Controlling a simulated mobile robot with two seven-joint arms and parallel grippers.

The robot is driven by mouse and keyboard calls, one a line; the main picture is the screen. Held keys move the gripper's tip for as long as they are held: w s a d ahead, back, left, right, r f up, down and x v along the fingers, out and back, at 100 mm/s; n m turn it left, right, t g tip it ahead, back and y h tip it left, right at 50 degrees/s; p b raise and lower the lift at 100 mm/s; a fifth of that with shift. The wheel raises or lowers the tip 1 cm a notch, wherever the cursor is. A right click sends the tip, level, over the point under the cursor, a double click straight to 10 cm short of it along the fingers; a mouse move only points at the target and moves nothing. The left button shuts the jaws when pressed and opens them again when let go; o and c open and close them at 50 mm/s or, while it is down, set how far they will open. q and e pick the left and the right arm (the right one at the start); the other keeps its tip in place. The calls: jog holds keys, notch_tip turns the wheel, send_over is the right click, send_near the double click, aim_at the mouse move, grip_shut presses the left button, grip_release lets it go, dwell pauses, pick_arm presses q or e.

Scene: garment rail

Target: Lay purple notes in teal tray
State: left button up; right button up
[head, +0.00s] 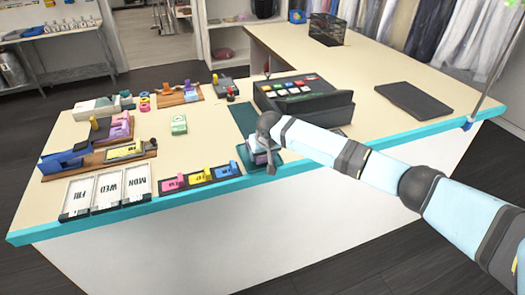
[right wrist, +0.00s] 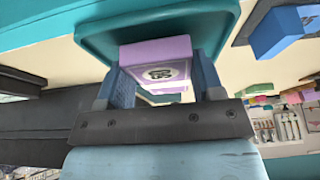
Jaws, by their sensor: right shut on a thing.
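The teal tray (head: 241,117) lies on the counter left of the cash register, partly hidden behind my right arm. The tray also fills the upper middle of the right wrist view (right wrist: 92,42). My right gripper (head: 269,168) is at the tray's near end, pointing down. It is shut on the purple notes (right wrist: 156,52), a lilac block with a dark printed mark, held between its two blue fingers. The notes are in front of the tray in the wrist view; I cannot tell whether they touch its floor. My left gripper is not in view.
Pink, yellow and blue blocks in a dark holder (head: 200,176) stand just left of the tray. Farther left are day-labelled trays (head: 106,190) and a green note stack (head: 179,124). The register (head: 305,100) is behind the arm. The counter's right side holds a dark mat (head: 412,100).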

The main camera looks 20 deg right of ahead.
jog(key=shift+s+p, duration=0.15)
jog(key=shift+p, duration=0.5)
dwell(0.5)
jog(key=shift+f+p, duration=0.2)
jog(key=shift+p, duration=0.65)
dwell(1.2)
jog(key=o, duration=1.2)
jog(key=shift+r+p, duration=2.5)
jog(key=shift+p, duration=0.1)
notch_tip(320, 180, up, 5)
jog(key=p, duration=0.5)
